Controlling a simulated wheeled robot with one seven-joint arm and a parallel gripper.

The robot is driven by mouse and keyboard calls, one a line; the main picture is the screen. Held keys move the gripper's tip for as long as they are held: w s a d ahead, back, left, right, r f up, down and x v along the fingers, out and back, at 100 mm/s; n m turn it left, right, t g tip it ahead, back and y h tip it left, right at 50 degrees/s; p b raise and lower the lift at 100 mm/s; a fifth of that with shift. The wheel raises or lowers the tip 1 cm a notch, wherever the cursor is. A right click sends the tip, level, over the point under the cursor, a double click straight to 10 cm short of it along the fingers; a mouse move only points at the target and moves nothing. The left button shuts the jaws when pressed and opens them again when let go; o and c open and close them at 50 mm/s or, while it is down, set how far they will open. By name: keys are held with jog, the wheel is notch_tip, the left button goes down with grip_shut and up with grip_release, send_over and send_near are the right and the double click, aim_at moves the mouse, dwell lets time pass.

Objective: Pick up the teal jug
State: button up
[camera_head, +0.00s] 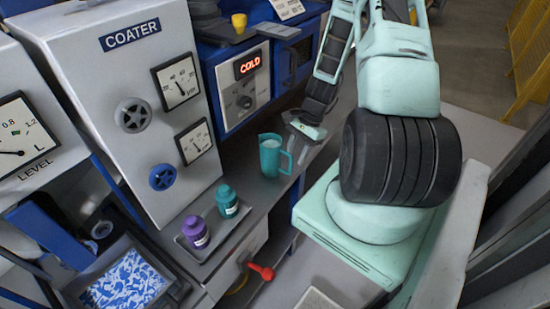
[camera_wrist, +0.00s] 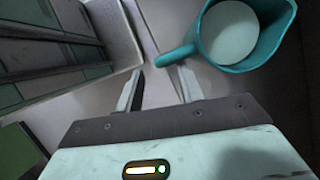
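The teal jug (camera_head: 271,155) stands upright on the grey counter, its handle on the right side facing my gripper. In the wrist view the jug (camera_wrist: 276,60) is at the upper right, seen from above with a pale, whitish inside. My gripper (camera_head: 298,160) is just right of the jug, beside the handle. In the wrist view the two fingers of my gripper (camera_wrist: 157,77) are apart, and the handle's end reaches to the gap between their tips. Nothing is held. Whether a finger touches the handle cannot be told.
A grey tray (camera_head: 208,252) nearer the front holds a teal bottle (camera_head: 227,201) and a purple bottle (camera_head: 195,232). The white coater cabinet (camera_head: 120,80) stands left of the jug. A red handle (camera_head: 262,272) sticks out below the counter.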

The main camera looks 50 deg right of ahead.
jog(key=shift+p+x, duration=0.7)
jog(key=shift+x, duration=1.25)
jog(key=shift+w, duration=0.15)
grip_shut()
jog(key=shift+r, duration=0.1)
jog(key=shift+r+b, duration=1.25)
jog(key=shift+r, duration=3.7)
